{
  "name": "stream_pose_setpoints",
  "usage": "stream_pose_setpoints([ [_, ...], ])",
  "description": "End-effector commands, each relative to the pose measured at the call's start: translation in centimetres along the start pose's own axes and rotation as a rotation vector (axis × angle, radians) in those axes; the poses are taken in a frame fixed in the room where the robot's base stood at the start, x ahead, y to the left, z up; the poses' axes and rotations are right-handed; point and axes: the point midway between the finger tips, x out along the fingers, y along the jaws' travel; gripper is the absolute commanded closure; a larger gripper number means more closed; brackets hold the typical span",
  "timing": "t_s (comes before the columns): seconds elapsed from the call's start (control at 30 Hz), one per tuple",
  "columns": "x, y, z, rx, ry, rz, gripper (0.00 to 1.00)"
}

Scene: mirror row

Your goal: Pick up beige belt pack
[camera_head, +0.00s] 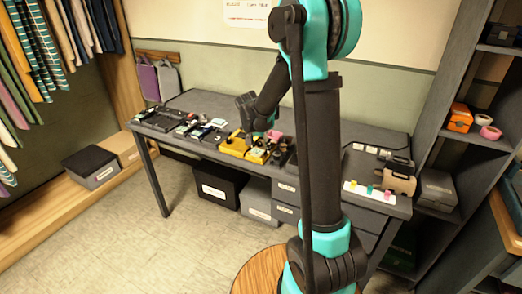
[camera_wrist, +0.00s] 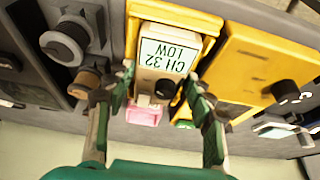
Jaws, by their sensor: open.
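The beige belt pack (camera_wrist: 147,88) shows in the wrist view with a white label reading "CH 32 LOW" and a dark knob at its lower end. It sits against a yellow holder. My gripper (camera_wrist: 158,78) is open, with one finger on each side of the pack's lower part. I cannot tell whether the fingers touch it. In the head view my gripper (camera_head: 265,128) is low over the yellow gear on the desk, and the pack is hard to pick out there.
A second yellow unit (camera_wrist: 245,65) stands close on the right in the wrist view. A grey device with a round knob (camera_wrist: 65,45) is close on the left. The desk (camera_head: 345,140) holds rows of small gear, with a tan pouch (camera_head: 400,182) at its right end.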

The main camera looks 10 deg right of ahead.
Motion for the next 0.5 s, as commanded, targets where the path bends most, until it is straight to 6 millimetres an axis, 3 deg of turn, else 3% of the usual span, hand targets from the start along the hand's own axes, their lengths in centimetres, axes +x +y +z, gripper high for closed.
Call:
stream_pose_setpoints([
  [0.2,0.07,0.02,0.01,0.000,0.000,0.000,0.47],
  [0.5,0.05,0.01,0.01,0.000,0.000,0.000,0.83],
])
